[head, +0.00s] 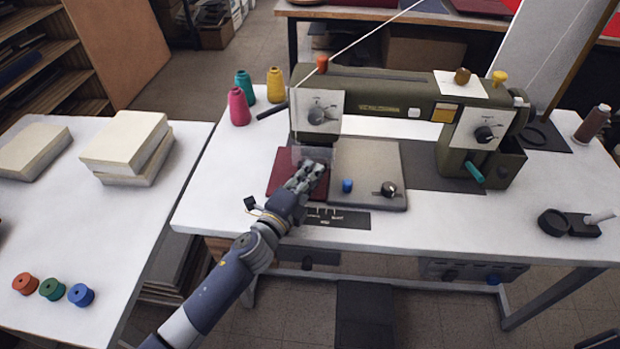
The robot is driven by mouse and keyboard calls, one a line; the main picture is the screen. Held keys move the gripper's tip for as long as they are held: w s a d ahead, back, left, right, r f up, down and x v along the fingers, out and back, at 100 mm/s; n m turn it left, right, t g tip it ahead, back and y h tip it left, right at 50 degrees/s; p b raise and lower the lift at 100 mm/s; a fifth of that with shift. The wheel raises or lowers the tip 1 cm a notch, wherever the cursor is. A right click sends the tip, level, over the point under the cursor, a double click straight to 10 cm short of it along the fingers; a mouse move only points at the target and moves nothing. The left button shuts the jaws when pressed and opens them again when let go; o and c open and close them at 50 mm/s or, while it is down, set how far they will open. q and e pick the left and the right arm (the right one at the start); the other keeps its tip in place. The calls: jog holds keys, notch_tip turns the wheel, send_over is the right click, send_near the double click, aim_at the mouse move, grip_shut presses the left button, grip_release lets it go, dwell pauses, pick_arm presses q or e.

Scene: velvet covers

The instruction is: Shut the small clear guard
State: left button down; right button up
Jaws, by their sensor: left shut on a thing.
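An olive-green sewing machine (395,88) stands on the white table. The small clear guard (327,150) is a faint see-through panel below the machine's left head, above the machine bed. My left gripper (313,168) is at the guard's lower part, shut on it. The fingers and wrist hide part of the guard's lower edge and the needle area, so its exact angle is hard to tell. A dark red cover (283,172) lies under the machine head, partly behind my gripper. My right gripper is out of view.
A grey bed plate with a blue knob (347,186) and a black knob (388,189) lies right of my gripper. Thread cones (239,106) stand at the back left. A black holder (570,223) is at the right. The left table holds book blocks (125,140) and spools (52,289).

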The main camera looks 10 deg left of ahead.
pick_arm(q)
jog(key=c, duration=1.7)
grip_release()
jog(key=v, duration=1.2)
